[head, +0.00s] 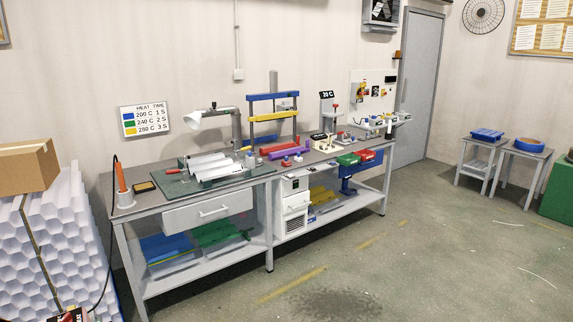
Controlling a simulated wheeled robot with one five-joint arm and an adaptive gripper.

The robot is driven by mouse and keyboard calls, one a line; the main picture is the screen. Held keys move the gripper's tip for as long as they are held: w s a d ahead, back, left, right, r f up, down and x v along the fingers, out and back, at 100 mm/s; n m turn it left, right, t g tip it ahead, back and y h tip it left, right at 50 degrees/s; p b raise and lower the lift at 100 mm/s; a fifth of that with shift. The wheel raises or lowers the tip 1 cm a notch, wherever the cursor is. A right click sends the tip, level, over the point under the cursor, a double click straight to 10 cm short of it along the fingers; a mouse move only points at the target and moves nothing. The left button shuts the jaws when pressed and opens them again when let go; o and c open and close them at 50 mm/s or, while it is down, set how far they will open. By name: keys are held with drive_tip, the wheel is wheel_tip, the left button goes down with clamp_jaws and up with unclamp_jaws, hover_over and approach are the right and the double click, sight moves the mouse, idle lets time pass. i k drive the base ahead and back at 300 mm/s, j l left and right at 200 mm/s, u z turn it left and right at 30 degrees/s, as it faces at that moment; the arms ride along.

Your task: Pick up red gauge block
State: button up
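A small red block (286,162), which looks like the red gauge block, lies on the workbench (232,184) near its front edge, around the middle of the bench. It is small in the head view, so its exact shape is hard to tell. A small blue piece (298,159) lies just to its right. A long purple block (289,153) lies right behind it.
A blue and yellow press frame (262,96) stands behind the blocks. White rolled sheets (210,166) lie on a green mat to the left. Green and red bins (347,159) hang at the right. Open floor (400,260) lies before the bench.

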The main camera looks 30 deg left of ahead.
sight(285, 163)
drive_tip(key=u, duration=1.6)
drive_tip(key=i+l+z, duration=0.3)
drive_tip(key=i, duration=0.5)
drive_tip(key=i+z, duration=0.25)
drive_tip(key=i, duration=0.55)
drive_tip(key=i+u, duration=0.15)
drive_tip(key=i, duration=0.35)
drive_tip(key=i+l+u, duration=0.2)
drive_tip(key=i, duration=0.3)
drive_tip(key=i+l+u, duration=0.15)
drive_tip(key=i, duration=0.35)
drive_tip(key=i+l+u, duration=0.15)
drive_tip(key=u, duration=0.3)
drive_tip(key=i+l+u, duration=0.25)
drive_tip(key=u, duration=0.2)
drive_tip(key=i+l+u, duration=0.3)
drive_tip(key=u, duration=0.15)
drive_tip(key=i+l+u, duration=0.1)
drive_tip(key=l+u, duration=0.35)
drive_tip(key=i+l+u, duration=0.1)
drive_tip(key=l+u, duration=0.25)
drive_tip(key=l, duration=0.15)
drive_tip(key=l+u, duration=0.35)
drive_tip(key=l, duration=0.15)
drive_tip(key=l+u, duration=0.35)
drive_tip(key=l, duration=0.2)
